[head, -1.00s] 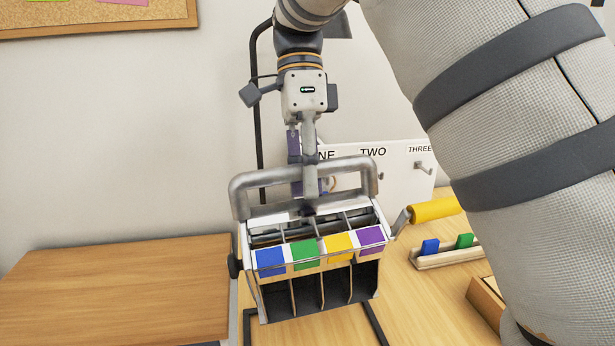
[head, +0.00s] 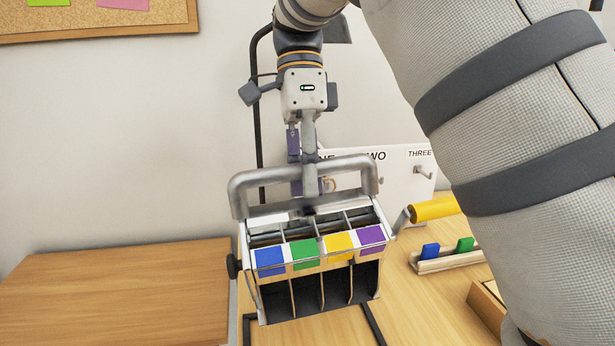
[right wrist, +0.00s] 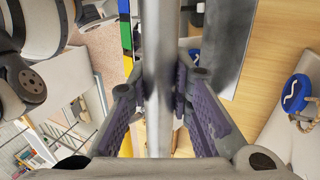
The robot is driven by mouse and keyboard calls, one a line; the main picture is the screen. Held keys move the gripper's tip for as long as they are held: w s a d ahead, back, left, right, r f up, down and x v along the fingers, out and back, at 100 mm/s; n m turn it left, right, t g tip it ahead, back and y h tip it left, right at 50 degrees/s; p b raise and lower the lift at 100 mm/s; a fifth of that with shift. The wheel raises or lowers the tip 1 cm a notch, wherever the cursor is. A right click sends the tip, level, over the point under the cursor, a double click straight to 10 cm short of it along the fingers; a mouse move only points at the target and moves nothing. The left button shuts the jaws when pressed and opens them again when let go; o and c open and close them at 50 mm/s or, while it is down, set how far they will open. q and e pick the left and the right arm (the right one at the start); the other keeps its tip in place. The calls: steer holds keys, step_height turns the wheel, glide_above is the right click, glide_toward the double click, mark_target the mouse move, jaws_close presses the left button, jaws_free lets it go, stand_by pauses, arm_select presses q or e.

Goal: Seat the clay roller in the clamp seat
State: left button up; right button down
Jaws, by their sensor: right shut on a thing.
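The clay roller (head: 318,262) is a box-like machine with blue, green, yellow and purple labels over open dark slots. It has a grey metal carry handle on top and a crank with a yellow grip (head: 433,209) at its right. My right gripper (head: 310,190) comes down from above and is shut on the carry handle. In the right wrist view, the purple-padded fingers (right wrist: 160,105) are closed around the metal bar (right wrist: 160,60). A thin dark frame (head: 374,326) shows below the roller. I cannot tell whether it belongs to the clamp seat. My left gripper is not in view.
A wooden surface (head: 110,290) at the left is clear. At the right stand a white board (head: 405,185) with hooks and number words, a wooden rack (head: 450,262) with blue and green pieces, and a wooden box (head: 487,300). My arm covers the far right.

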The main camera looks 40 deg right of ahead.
steer(key=shift+s+r, duration=0.1)
steer(key=shift+r, duration=2.1)
stand_by(2.4)
